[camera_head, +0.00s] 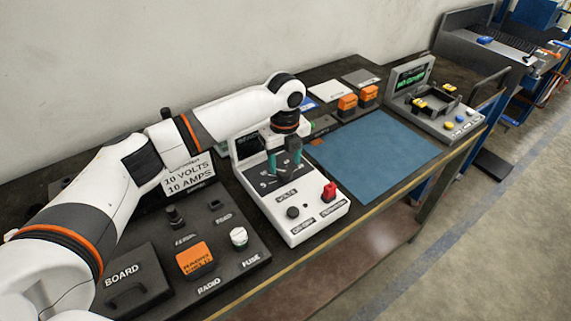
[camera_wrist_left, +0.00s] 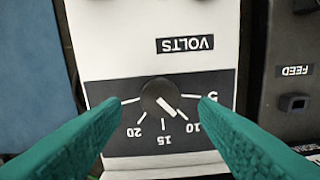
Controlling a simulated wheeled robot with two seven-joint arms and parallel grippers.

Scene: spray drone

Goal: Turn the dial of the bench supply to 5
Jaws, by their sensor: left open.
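The bench supply (camera_head: 268,205) is a white box with black panels on the bench; its white face also fills the middle of the left wrist view (camera_wrist_left: 120,60). Its dial (camera_wrist_left: 158,97) is a round black knob with a white pointer, upside down there, pointing close to the 10 mark. The scale reads 5, 10, 15 and 20. My left gripper (camera_head: 283,160) is open above the supply, and its teal fingers (camera_wrist_left: 160,103) stand either side of the dial with visible gaps. In the head view the fingers largely hide the dial. My right gripper is not in view.
A black knob (camera_head: 292,212) and a red switch (camera_head: 329,191) sit on the supply's near end. A dark board (camera_head: 228,262) with fuse, radio and feed fittings lies left, below a "10 VOLTS 10 AMPS" sign (camera_head: 188,178). A clear blue mat (camera_head: 375,150) lies right.

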